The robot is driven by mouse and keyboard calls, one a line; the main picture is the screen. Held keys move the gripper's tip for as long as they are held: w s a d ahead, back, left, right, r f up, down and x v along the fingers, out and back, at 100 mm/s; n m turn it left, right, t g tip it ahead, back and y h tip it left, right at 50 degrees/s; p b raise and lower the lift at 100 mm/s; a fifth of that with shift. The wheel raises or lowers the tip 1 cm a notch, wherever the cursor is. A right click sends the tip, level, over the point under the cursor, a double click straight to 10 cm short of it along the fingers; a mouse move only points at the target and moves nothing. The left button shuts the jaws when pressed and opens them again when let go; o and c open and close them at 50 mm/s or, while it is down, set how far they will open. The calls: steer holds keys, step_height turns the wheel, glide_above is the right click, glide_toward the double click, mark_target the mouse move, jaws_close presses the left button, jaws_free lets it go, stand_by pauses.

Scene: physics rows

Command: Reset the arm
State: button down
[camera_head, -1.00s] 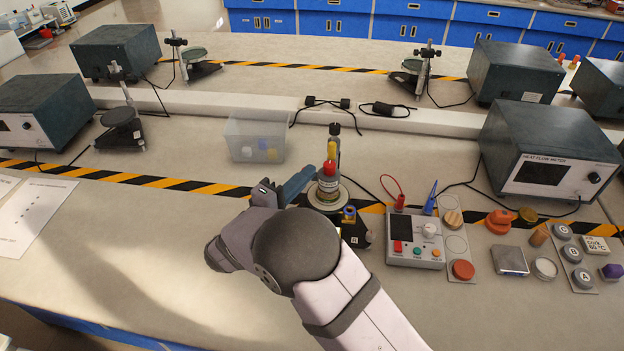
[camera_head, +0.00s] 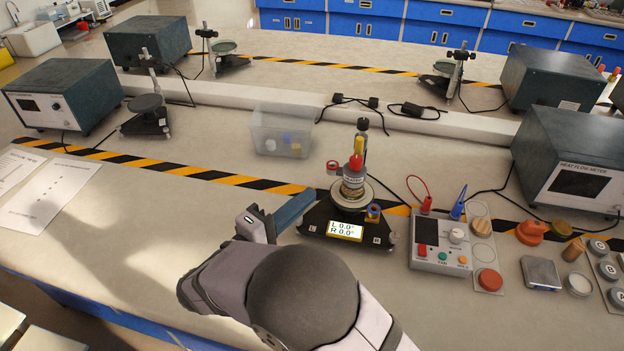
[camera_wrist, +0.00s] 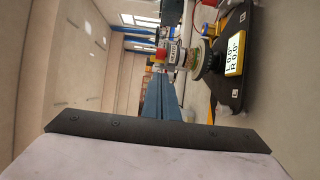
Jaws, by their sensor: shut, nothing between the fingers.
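My gripper (camera_head: 294,208) is shut and empty, its blue fingers together, just left of a black stand on the bench. The stand (camera_head: 318,228) carries a round plate and a lit display (camera_head: 345,231) reading L 0.0° and R 0.0°. In the wrist view, the blue fingers (camera_wrist: 161,90) point past the stack, and the display (camera_wrist: 235,54) shows sideways at the right. My arm covers the front middle of the bench in the head view.
A control box (camera_head: 440,245) with buttons stands right of the stand. A heat flow meter (camera_head: 572,165) is at the right. A clear bin (camera_head: 281,131) with small objects sits behind. Papers (camera_head: 45,195) lie at the left. The bench front left is clear.

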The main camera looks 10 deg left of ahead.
steer(key=s+d+f+m+g+h+p, duration=0.15)
steer(key=d+g, duration=0.45)
steer(key=d, duration=0.6)
steer(key=s+d+f+m+g+h+p, duration=0.1)
steer(key=d+f+m+g+p, duration=0.15)
steer(key=d+g, duration=0.6)
steer(key=s+d+m+y+p, duration=0.2)
steer(key=s+d+m+y, duration=0.2)
steer(key=s+y, duration=0.1)
steer(key=s+d+m+g+y+p, duration=0.1)
steer(key=s+d+m+y+p, duration=0.2)
steer(key=s, duration=0.4)
steer(key=shift+s+d+f+m+y+p, duration=0.3)
steer(key=shift+d+m+y, duration=0.4)
steer(key=shift+y, duration=0.65)
steer(key=c, duration=2.4)
jaws_free()
steer(key=shift+a+f+g, duration=0.1)
steer(key=shift+a+g, duration=0.05)
steer(key=shift+g, duration=0.1)
steer(key=shift+c, duration=0.2)
